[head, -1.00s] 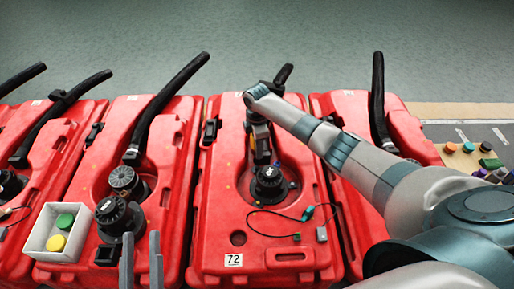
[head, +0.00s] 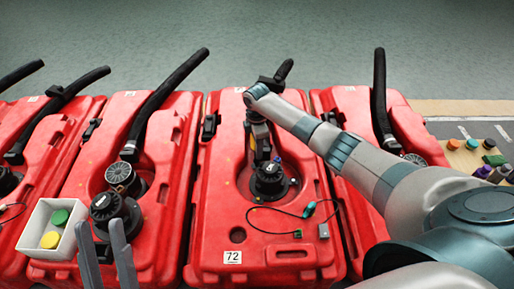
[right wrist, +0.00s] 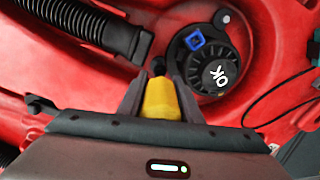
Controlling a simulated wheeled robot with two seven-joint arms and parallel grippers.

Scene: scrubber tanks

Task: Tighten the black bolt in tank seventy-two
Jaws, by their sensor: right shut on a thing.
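Tank seventy-two is the red tank (head: 215,205) with the white "72" label (head: 232,257). My right gripper (head: 262,150) reaches over this tank, beside its black "OK" cap (head: 268,180). In the right wrist view, my right gripper (right wrist: 160,100) is shut on a yellow piece (right wrist: 160,98), perhaps a tool handle. A small dark tip shows at its far end; I cannot tell whether that is the black bolt. The black cap (right wrist: 215,72) with a blue piece (right wrist: 195,41) lies just right of it. My left gripper (head: 103,235) is open and empty, left of tank seventy-two.
A white box (head: 35,245) with green and yellow round pieces stands on a tank at left. Black hoses (head: 165,100) rise from the tanks. A thin black cable (head: 275,222) lies on tank seventy-two. Several coloured caps (head: 488,144) stand on a surface at right.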

